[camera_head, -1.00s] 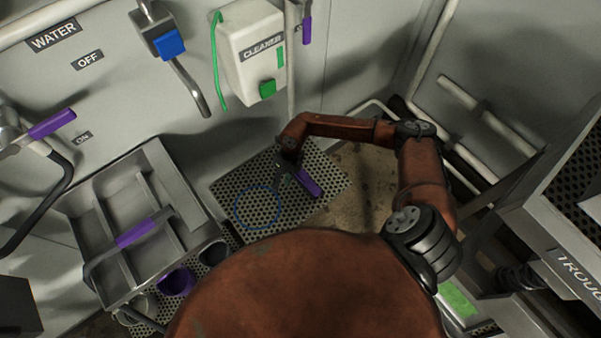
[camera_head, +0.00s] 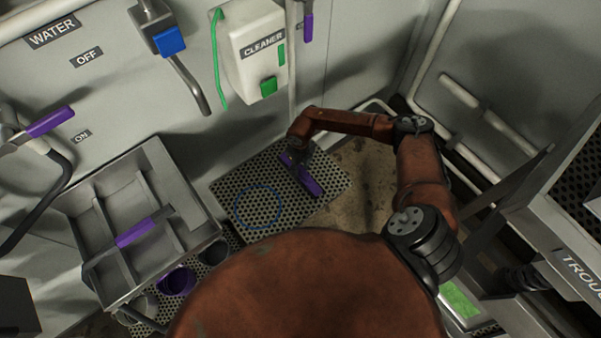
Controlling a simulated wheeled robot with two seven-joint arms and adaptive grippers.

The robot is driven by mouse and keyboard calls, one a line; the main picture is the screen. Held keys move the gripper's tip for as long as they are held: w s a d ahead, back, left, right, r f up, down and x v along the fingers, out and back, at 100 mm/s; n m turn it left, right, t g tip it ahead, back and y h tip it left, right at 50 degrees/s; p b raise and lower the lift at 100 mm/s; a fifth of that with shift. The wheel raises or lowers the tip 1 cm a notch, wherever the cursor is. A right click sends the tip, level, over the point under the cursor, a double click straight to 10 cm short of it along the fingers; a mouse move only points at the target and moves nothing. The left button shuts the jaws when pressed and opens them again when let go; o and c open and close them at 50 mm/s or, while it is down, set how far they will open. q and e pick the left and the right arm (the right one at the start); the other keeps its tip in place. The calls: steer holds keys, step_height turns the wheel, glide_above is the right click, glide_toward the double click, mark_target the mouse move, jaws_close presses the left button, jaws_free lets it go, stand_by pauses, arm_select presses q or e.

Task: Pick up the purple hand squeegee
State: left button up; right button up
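The purple hand squeegee (camera_head: 312,186) appears as a long purple strip, lying slantwise on the perforated metal tray at the centre. My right gripper (camera_head: 299,166) is a small dark shape at the end of my brown arm, right over the squeegee's upper part. It hides some of it. The fingers are too dark and small to tell whether they are open or shut, or whether they touch the squeegee. My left gripper is not in view.
A blue ring (camera_head: 259,207) lies on the perforated tray (camera_head: 235,180) left of the squeegee. A grey compartment bin (camera_head: 183,183) with a purple-handled bar stands at left. A white cleaner dispenser (camera_head: 250,55) hangs behind. A trough (camera_head: 560,225) stands at right.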

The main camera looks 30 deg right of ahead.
steer(key=shift+r, duration=0.1)
jaws_close()
stand_by(0.3)
